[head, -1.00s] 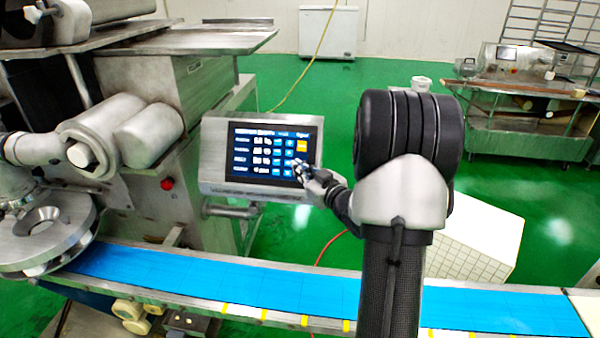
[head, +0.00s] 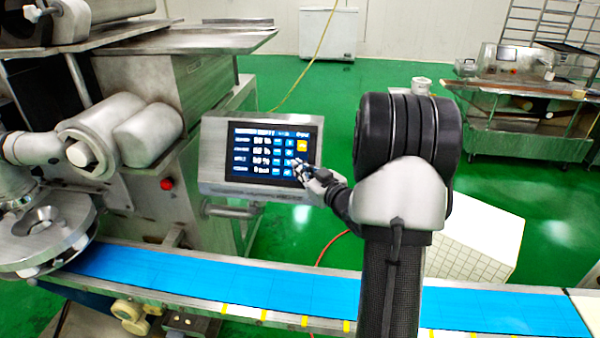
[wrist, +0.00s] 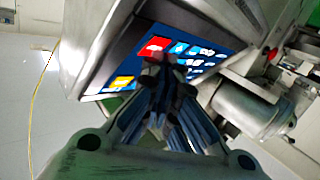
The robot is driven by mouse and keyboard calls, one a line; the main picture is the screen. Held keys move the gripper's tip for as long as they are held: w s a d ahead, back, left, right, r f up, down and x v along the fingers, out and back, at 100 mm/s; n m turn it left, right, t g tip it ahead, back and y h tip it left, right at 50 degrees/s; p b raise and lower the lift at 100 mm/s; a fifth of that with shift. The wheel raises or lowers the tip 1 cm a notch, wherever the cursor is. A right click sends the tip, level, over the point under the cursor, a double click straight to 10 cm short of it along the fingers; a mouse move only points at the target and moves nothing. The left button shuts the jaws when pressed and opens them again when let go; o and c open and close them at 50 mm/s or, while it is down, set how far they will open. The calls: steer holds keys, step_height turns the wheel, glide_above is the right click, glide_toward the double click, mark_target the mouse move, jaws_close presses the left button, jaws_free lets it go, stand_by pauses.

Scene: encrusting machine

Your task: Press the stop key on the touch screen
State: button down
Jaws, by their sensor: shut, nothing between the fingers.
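The touch screen (head: 262,152) is set in a grey metal panel on the machine's side, showing white text, blue keys and a yellow key (head: 302,146). In the wrist view the screen (wrist: 204,50) is tilted, with a red key (wrist: 153,47) beside the blue ones; its label is too small to read. My gripper (head: 298,164) is shut and empty at the screen's lower right. In the wrist view its fingertips (wrist: 164,62) overlap the red key's lower edge; I cannot tell whether they touch. In the head view the gripper covers that part of the screen.
A red button (head: 167,184) is on the machine body left of the panel. A blue conveyor belt (head: 230,287) runs across below the screen. A white tiled block (head: 470,240) stands to the right. Green floor is open behind the panel.

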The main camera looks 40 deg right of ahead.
steer(key=shift+w+d+f, duration=0.2)
stand_by(0.3)
steer(key=shift+s+a+r, duration=0.1)
steer(key=shift+a, duration=0.05)
steer(key=shift+s+a+r, duration=0.3)
steer(key=shift+s+a, duration=0.05)
stand_by(0.3)
steer(key=shift+s+a+r+p, duration=0.25)
steer(key=shift+s+a+r, duration=0.45)
steer(key=shift+a, duration=0.15)
steer(key=shift+s+a+r+p, duration=0.2)
steer(key=shift+s+a+r, duration=0.35)
steer(key=shift+s+a, duration=0.2)
steer(key=shift+w, duration=0.1)
